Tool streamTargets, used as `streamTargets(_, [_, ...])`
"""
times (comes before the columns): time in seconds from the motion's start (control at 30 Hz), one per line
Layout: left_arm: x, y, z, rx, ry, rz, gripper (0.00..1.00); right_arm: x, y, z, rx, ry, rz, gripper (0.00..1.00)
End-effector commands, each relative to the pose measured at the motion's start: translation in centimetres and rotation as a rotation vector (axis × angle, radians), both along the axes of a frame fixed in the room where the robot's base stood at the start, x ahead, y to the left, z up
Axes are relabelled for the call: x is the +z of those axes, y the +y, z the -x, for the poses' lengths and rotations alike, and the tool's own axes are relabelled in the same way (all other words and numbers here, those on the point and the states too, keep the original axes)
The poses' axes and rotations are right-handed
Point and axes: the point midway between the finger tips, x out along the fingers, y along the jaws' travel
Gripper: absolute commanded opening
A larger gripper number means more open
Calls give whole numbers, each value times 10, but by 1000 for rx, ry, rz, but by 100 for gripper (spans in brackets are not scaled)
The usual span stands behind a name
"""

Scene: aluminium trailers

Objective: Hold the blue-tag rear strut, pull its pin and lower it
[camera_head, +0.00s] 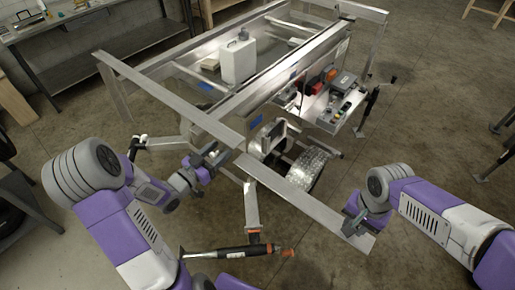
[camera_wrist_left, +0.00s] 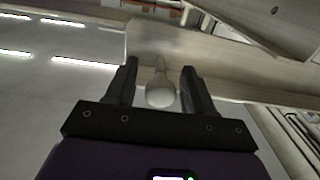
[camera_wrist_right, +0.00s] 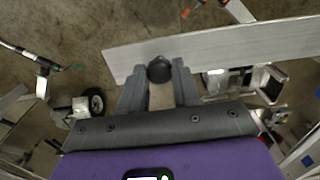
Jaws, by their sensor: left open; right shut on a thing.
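My left gripper (camera_head: 212,160) is at the trailer's near beam, beside the upper end of a lowered-looking metal strut (camera_head: 251,204). In the left wrist view its open fingers (camera_wrist_left: 159,80) stand on either side of a pale round-ended knob (camera_wrist_left: 160,91), with gaps on both sides. My right gripper (camera_head: 352,222) is at the right end of the near crossbeam (camera_head: 305,201). In the right wrist view its fingers (camera_wrist_right: 158,75) are shut on a dark round knob (camera_wrist_right: 160,69) against the flat beam (camera_wrist_right: 230,45). A blue tag (camera_head: 258,118) shows on the long beam; which strut it marks is unclear.
A white canister (camera_head: 238,62) stands on the trailer. A tool tray (camera_head: 340,102) and a wheel under a tread-plate fender (camera_head: 308,168) are behind the crossbeam. An orange-tipped black handle (camera_head: 240,251) is low in front. A workbench (camera_head: 95,40) is at back left.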

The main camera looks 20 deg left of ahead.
Motion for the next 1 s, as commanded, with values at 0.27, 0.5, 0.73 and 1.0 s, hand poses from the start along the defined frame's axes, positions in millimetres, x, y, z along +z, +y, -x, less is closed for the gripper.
streamTargets(0.27, [0, 0, 0, 0, 0, 0, 33, 0, 0, 0, 0, -1, -1, 0])
streamTargets(0.5, [0, 0, 0, 0, 0, 0, 0, 0, 0, 0, 0, -1, -1, 0])
streamTargets(0.73, [0, 1, 2, 0, 0, 0, 0, 0, 0, 0, 0, -1, -1, 0])
streamTargets(1.0, [0, 10, 33, 3, 1, 1, 0, 0, 0, 0, -1, -1, -1, 0])
